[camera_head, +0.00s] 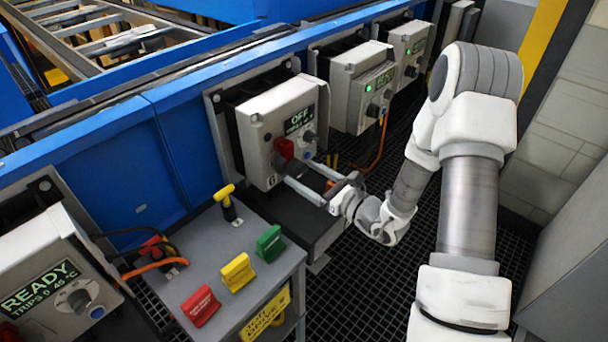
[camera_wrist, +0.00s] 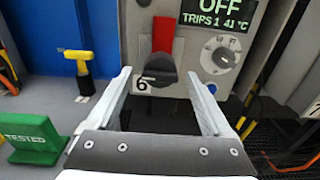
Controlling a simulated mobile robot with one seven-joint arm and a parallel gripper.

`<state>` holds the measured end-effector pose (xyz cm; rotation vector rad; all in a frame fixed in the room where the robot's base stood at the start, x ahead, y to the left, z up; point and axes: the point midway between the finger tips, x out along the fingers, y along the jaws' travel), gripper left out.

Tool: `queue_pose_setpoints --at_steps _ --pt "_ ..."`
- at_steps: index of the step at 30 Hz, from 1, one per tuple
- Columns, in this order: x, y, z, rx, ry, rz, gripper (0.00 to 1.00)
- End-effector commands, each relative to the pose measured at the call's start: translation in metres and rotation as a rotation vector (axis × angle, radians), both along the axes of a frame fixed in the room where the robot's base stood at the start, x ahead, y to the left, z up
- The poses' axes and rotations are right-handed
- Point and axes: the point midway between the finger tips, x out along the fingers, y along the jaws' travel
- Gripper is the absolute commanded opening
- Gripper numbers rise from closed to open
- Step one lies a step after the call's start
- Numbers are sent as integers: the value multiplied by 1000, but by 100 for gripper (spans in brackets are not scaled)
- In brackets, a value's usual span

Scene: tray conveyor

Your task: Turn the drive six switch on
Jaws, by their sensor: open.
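The drive six box (camera_head: 262,118) is a grey cabinet with a "6" label on its front. Its display (camera_wrist: 219,12) reads OFF, TRIPS 1, 41 °C. The switch has a black knob (camera_wrist: 155,72) and a red part (camera_wrist: 163,35) pointing up; the red part also shows in the head view (camera_head: 284,148). My gripper (camera_head: 300,172) is open in front of the box's lower front. In the wrist view its two fingers (camera_wrist: 157,76) stand on either side of the black knob, with gaps. I cannot tell how close the tips are to the box face.
A round dial (camera_wrist: 219,55) sits right of the switch. A grey stand (camera_head: 235,255) at lower left holds red, yellow and green tags and a yellow-handled tool (camera_head: 229,203). Other drive boxes stand at left (camera_head: 55,280) and farther right (camera_head: 362,85). An orange cable hangs between boxes.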

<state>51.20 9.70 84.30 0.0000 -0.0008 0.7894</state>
Motion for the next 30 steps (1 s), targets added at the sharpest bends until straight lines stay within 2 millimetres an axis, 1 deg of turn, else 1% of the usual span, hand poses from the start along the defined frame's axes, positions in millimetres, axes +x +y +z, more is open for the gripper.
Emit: queue_pose_setpoints --at_steps 3,11,12,14,15,17,18,20,21,25,26,30 --pt "4 4 0 0 0 0 84" --pt "5 5 0 0 0 -1 84" --pt "5 5 0 0 0 -1 81" --pt "5 5 0 0 0 -1 70" --pt "5 5 0 0 0 -1 63" --pt "5 5 0 0 0 -1 52" --pt "5 5 0 0 0 -1 45" --pt "5 5 0 0 0 -1 34" --pt "5 5 0 0 0 -1 27" --pt "5 5 0 0 0 -1 3" --pt "5 5 0 0 0 -1 0" --pt "5 5 0 4 4 -1 0"
